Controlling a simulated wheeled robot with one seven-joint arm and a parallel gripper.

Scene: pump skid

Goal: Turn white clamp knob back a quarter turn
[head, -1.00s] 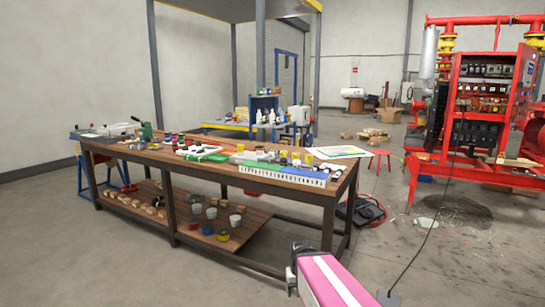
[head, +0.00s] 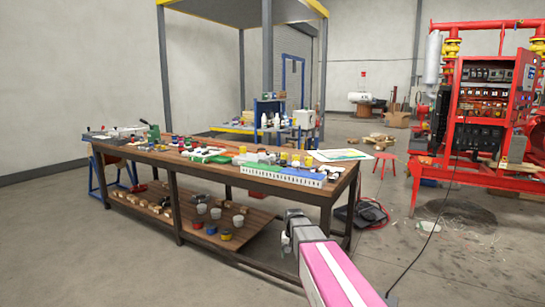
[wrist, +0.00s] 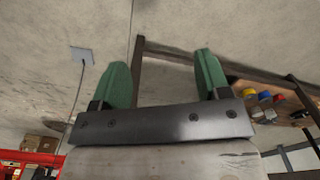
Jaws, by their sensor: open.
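I cannot pick out the white clamp knob in either view; the small items on the long wooden workbench (head: 250,188) are too small to tell. My gripper (head: 287,236) is low in front of the bench's right half in the head view, apart from the bench. In the wrist view its two green fingers stand wide apart with nothing between them (wrist: 163,75). Behind them are the concrete floor and part of the bench frame.
A lower shelf (head: 262,232) holds pots and small blocks. To the right stand a red pump skid (head: 490,105), a red stool (head: 384,164) and a black bag (head: 360,213). Open floor lies in front of the bench.

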